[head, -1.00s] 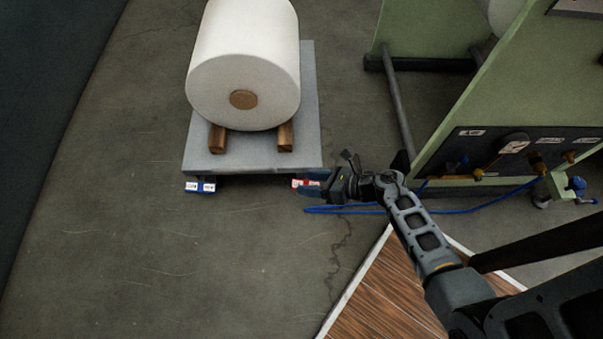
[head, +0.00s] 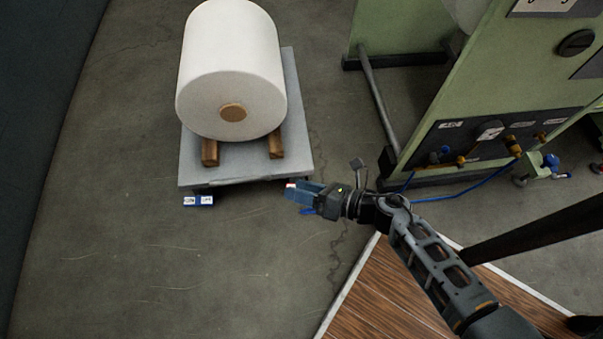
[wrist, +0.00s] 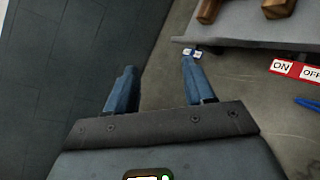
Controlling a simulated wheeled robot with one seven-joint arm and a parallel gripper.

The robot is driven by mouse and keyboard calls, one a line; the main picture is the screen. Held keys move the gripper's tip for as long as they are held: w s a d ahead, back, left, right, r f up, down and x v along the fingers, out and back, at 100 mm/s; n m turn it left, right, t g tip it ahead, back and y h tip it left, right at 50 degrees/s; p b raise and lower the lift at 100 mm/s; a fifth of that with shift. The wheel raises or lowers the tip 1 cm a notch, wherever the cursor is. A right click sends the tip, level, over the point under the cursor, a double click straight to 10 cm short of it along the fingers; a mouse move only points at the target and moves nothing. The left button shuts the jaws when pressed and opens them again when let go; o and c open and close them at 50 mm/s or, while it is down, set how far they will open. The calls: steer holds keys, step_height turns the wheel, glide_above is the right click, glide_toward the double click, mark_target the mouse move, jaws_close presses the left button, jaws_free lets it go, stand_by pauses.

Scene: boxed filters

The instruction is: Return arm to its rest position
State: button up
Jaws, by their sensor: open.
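My gripper (head: 300,193) is in the middle of the head view, near the front right corner of the grey platform. In the wrist view its two blue fingers (wrist: 157,85) are spread apart with nothing between them. A red-and-white ON/OFF label (wrist: 295,70) shows to the right of the fingers in the wrist view; in the head view my gripper mostly covers it. My arm reaches in from the lower right.
A large white roll (head: 232,75) rests on wooden blocks on the grey platform (head: 205,177). A blue-and-white label (head: 198,201) is at its front left. A green machine (head: 470,85) with valves and a blue hose (head: 470,195) stands right. Floor at left is clear.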

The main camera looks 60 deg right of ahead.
stand_by(0.5)
steer(key=s+a+r+m+h, duration=0.2)
steer(key=s+r+m, duration=0.7)
steer(key=r+m, duration=0.5)
steer(key=s+a+r+m+h, duration=0.1)
steer(key=s+a+r+m, duration=0.1)
steer(key=s+r+m, duration=0.9)
step_height(320, 180, up, 18)
steer(key=w+m+p, duration=0.2)
steer(key=m+p, duration=0.2)
steer(key=p, duration=1.2)
steer(key=shift+w+m, duration=0.3)
steer(key=shift+w, duration=0.05)
